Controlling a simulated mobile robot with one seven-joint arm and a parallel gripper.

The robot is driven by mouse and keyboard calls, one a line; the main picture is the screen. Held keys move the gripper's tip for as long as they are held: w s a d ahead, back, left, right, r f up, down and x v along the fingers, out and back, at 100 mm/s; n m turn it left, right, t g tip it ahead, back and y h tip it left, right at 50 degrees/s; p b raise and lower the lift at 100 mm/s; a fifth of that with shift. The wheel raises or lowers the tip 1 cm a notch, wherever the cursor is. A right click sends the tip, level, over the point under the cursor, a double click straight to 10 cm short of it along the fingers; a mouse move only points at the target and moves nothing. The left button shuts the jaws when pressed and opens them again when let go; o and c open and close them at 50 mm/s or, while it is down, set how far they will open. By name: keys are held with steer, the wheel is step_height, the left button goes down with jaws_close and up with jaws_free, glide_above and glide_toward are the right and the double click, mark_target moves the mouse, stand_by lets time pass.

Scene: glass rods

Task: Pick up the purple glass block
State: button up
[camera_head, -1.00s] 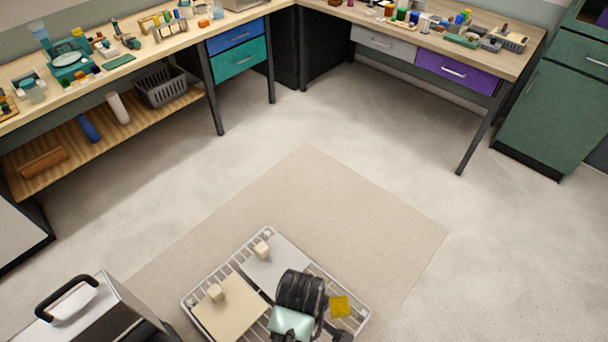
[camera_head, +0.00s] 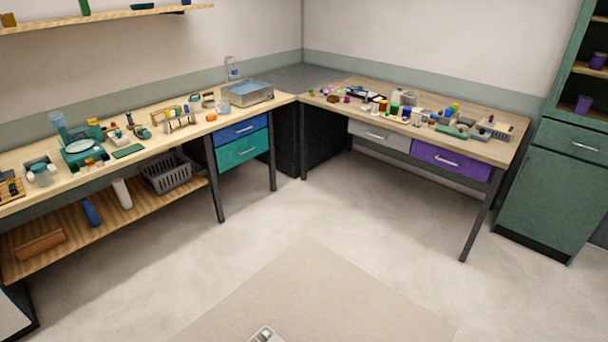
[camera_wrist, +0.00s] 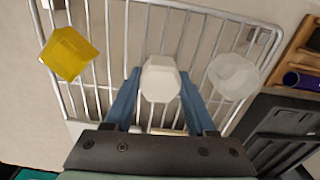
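I cannot single out a purple glass block. Tiny purple or pink pieces (camera_head: 346,100) lie on the left part of the right bench, too small to tell their shape. Two purple vessels stand in the green cabinet at the right edge, an upper one (camera_head: 597,61) and a lower one (camera_head: 582,105). My gripper (camera_wrist: 160,75) shows in the wrist view with its two blue fingers apart. A dark purple cylindrical thing (camera_wrist: 303,80) shows at the right edge of the wrist view.
Below my gripper is a white wire rack (camera_wrist: 88,45) with a yellow block (camera_wrist: 68,53) and a pale translucent piece (camera_wrist: 235,75). The right bench (camera_head: 400,92) and left bench (camera_head: 150,135) are cluttered. A purple drawer (camera_head: 450,161) is shut. The floor (camera_head: 340,210) is clear.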

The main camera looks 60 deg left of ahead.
jaws_close()
